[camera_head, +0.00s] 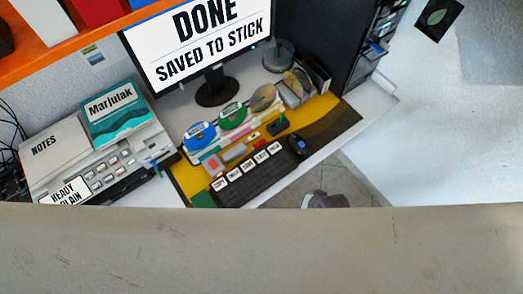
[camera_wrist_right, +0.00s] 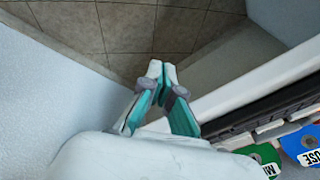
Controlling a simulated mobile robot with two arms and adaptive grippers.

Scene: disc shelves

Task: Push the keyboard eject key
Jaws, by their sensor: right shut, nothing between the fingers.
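The black keyboard (camera_head: 262,180) lies along the front of the desk in the head view, with a row of white-labelled keys whose small words I cannot read. I cannot tell which key is eject. In the right wrist view a dark ribbed strip, probably the keyboard (camera_wrist_right: 265,106), runs along the right side behind a white edge. My right gripper (camera_wrist_right: 161,68) is shut and empty, with grey and teal fingers, over the floor side of that white edge and apart from the dark strip. My left gripper is in neither view.
A monitor (camera_head: 193,43) reads "DONE SAVED TO STICK". A mouse (camera_head: 298,146) lies right of the keyboard. Blue (camera_head: 199,134) and green (camera_head: 232,115) labelled discs stand behind it. A grey device (camera_head: 105,175) is at left. A broad beige surface fills the bottom of the head view.

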